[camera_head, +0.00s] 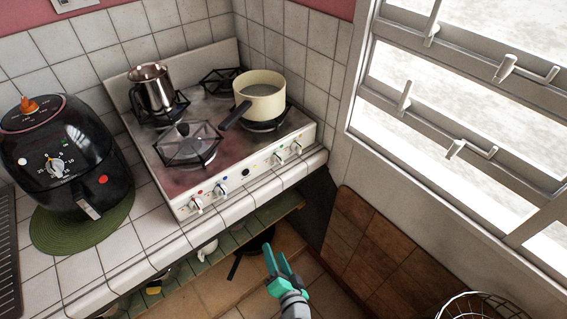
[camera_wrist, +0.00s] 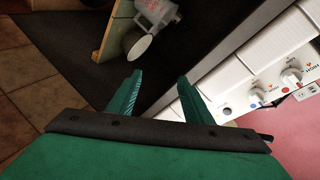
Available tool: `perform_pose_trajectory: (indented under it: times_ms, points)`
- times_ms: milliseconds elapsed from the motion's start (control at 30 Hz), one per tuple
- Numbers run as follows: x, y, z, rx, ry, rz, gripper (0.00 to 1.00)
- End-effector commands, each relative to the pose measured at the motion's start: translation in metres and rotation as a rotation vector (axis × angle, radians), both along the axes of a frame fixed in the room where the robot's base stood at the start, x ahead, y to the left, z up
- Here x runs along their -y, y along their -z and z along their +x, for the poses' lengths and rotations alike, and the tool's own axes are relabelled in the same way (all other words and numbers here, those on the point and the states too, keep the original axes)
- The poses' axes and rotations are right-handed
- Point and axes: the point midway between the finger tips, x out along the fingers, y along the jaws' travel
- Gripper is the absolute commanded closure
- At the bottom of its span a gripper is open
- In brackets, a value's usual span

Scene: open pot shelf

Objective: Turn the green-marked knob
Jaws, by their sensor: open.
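The stove (camera_head: 205,120) has a front panel with two knobs on the left (camera_head: 196,204) (camera_head: 220,188), with red and blue marks, and two on the right (camera_head: 279,158) (camera_head: 295,147). The right pair seems to have small coloured marks, but I cannot tell which is green. In the wrist view, the red-marked knob (camera_wrist: 290,77) and blue-marked knob (camera_wrist: 256,97) show at the right. My teal gripper (camera_head: 275,248) is open and empty, below and in front of the panel, apart from every knob. Its spread fingers also show in the wrist view (camera_wrist: 159,76).
A cream pot (camera_head: 261,101) and a metal jug (camera_head: 153,88) stand on the burners. A black air fryer (camera_head: 62,155) stands on the tiled counter (camera_head: 158,235), whose edge runs below the panel. A wooden panel (camera_head: 375,245) and window (camera_head: 460,95) bound the right side.

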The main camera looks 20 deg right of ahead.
Motion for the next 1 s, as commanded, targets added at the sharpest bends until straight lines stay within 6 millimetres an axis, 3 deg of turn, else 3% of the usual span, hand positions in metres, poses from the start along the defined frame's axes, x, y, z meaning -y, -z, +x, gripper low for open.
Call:
perform_pose_trajectory:
  times_ms: [100, 300, 500, 600, 833, 1000]
  points:
    - [0.026, -0.026, 0.038, 0.055, -0.029, 0.092, 0.54]
    - [0.071, -0.083, 0.082, 0.147, -0.117, 0.221, 0.54]
    - [0.111, -0.144, 0.099, 0.224, -0.225, 0.289, 0.54]
    - [0.123, -0.165, 0.100, 0.247, -0.265, 0.303, 0.54]
    - [0.131, -0.184, 0.104, 0.266, -0.307, 0.314, 0.54]
    - [0.124, -0.184, 0.122, 0.265, -0.308, 0.314, 0.54]
